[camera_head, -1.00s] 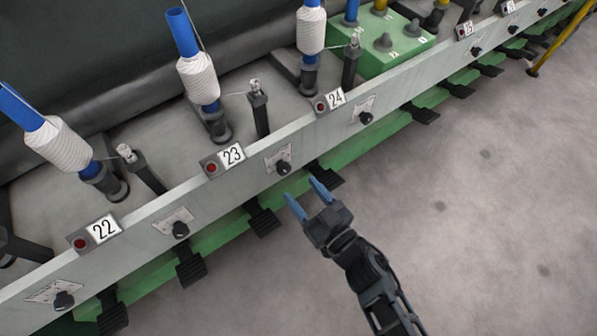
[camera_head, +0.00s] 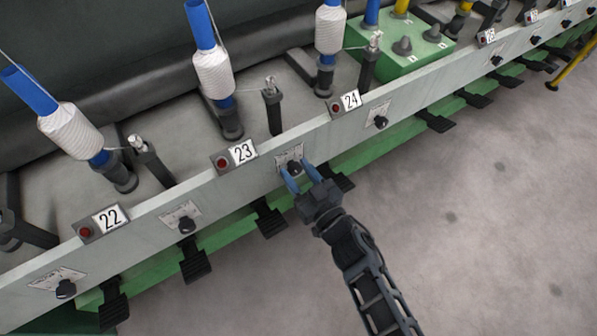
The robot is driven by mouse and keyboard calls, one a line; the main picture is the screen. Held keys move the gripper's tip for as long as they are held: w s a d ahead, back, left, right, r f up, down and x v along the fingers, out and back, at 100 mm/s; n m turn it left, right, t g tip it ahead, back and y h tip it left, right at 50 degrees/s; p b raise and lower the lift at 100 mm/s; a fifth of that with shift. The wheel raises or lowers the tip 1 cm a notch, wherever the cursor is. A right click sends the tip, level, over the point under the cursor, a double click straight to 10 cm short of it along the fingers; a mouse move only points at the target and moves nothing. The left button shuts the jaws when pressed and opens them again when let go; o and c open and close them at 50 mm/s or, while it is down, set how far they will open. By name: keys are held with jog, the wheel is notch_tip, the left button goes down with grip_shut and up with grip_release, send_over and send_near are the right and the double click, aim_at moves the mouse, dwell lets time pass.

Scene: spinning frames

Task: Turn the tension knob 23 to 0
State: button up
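The number plate 23 (camera_head: 243,152) sits on top of the grey-green rail (camera_head: 340,133), with a red button beside it. A black knob (camera_head: 294,167) on a white scale plate is on the rail's front face, just right of plate 23. My gripper (camera_head: 297,170) is open, its two blue fingertips on either side of this knob in the picture. I cannot tell whether they touch it. Another black knob (camera_head: 187,225) is on the rail between plates 22 and 23. The scale marks and the knob's pointer are too small to read.
Plates 22 (camera_head: 109,219) and 24 (camera_head: 351,101) flank 23, and more knobs line the rail. Black pedals (camera_head: 270,221) stick out below it. White bobbins on blue spindles (camera_head: 213,72) stand behind the rail. The floor at right is clear.

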jog(key=c, duration=0.7)
jog(key=shift+n, duration=0.3)
jog(key=n, duration=0.4)
jog(key=shift+n+b, duration=0.3)
jog(key=shift+b, duration=0.05)
jog(key=shift+n+b, duration=0.45)
jog(key=shift+n, duration=1.85)
jog(key=o, duration=1)
jog(key=shift+d, duration=0.1)
